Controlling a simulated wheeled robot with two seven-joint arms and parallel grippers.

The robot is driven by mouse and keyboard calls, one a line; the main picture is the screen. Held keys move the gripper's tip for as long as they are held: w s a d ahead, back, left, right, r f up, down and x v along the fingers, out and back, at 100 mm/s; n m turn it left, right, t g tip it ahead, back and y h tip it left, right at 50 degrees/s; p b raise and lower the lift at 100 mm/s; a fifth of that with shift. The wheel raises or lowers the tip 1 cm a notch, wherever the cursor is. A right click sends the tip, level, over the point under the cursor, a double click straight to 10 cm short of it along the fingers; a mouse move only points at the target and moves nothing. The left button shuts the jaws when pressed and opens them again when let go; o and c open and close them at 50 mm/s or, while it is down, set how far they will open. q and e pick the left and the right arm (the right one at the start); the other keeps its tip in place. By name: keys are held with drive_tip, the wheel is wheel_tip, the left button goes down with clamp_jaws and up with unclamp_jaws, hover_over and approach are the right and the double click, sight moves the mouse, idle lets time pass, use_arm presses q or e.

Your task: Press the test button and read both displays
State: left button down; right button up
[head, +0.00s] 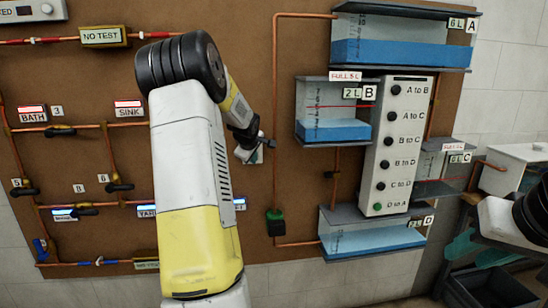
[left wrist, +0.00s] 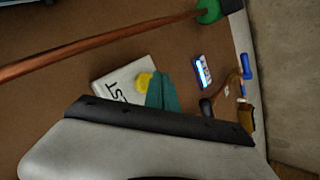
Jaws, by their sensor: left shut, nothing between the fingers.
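A white box (left wrist: 120,80) with dark lettering, partly readable as "TEST", is mounted on the brown board. Its round yellow button (left wrist: 145,80) shows beside my left gripper's teal fingertips (left wrist: 160,80). The fingers are shut and empty, and I cannot tell whether they touch the button. In the head view my left arm reaches up across the board, and the box (head: 248,155) is mostly hidden by the wrist. One display (head: 103,36) at upper left reads "NO TEST". A lower display (head: 147,265) is partly covered by my arm; its text looks similar.
Water tanks A (head: 400,52), B (head: 330,130), C and D (head: 372,238) stand right of my left arm around a button panel (head: 396,145). Copper pipes and valves cover the left board. A dark crate (head: 490,288) is at lower right.

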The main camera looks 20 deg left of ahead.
idle(0.8)
use_arm(q)
drive_tip(key=shift+w+a, duration=0.2)
drive_tip(key=shift+w, duration=0.15)
drive_tip(key=shift+w+a, duration=0.3)
drive_tip(key=shift+w, duration=0.1)
idle(0.7)
drive_tip(key=shift+s+d, duration=0.5)
drive_tip(key=shift+s, duration=0.25)
drive_tip(key=shift+s, duration=0.1)
drive_tip(key=shift+s+d, duration=0.45)
drive_tip(key=shift+s, duration=0.25)
drive_tip(key=shift+s+d, duration=0.4)
drive_tip(key=shift+s, duration=0.25)
drive_tip(key=shift+s+d, duration=0.45)
drive_tip(key=shift+s, duration=0.25)
